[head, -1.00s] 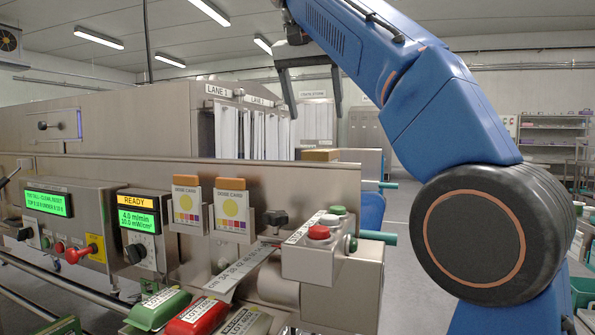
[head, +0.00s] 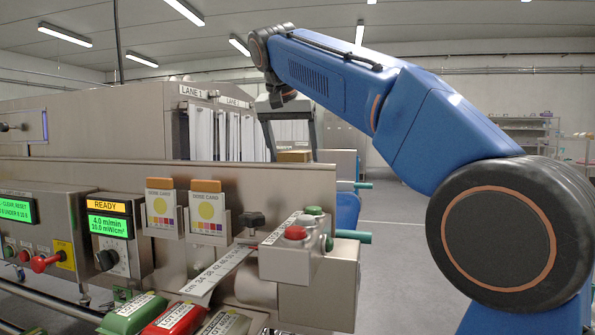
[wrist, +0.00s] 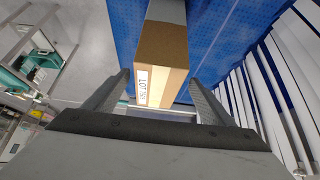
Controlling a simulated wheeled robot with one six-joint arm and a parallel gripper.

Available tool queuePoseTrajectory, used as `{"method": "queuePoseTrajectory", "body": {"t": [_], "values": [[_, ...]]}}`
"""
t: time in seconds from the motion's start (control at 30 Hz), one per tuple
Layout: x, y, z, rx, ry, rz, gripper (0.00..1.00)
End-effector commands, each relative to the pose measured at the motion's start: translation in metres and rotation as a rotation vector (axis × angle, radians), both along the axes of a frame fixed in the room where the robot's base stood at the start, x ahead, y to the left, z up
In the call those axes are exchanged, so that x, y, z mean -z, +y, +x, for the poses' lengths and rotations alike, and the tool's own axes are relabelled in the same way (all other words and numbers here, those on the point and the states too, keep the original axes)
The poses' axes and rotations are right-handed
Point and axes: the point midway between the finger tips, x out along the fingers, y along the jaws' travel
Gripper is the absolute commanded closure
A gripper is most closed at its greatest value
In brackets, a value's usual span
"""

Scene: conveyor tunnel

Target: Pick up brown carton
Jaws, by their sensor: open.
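The brown carton (head: 294,156) shows in the head view just above the steel panel's top edge, its lower part hidden by the panel. In the wrist view the carton (wrist: 163,45) has a brown face, a paler tan face and a white lot label, and lies on a blue belt (wrist: 230,30). My gripper (head: 292,145) points down over the carton, its two fingers apart. In the wrist view my gripper (wrist: 160,78) is open and empty, with the carton in line between the fingers. I see no finger touching it.
Pale strip curtains (wrist: 285,95) hang on the right in the wrist view, beside the belt. The steel panel (head: 270,185) carries dose cards and a button box (head: 295,245) in front of the belt. Open floor (head: 395,235) lies to the right.

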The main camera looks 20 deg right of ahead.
Motion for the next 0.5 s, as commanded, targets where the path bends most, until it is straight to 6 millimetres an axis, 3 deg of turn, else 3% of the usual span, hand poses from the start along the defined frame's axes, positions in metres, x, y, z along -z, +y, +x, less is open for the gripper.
{"method": "queuePoseTrajectory", "body": {"t": [0.5], "values": [[0.043, -0.017, 0.022, 0.001, 0.000, -0.001, 0.23]]}}
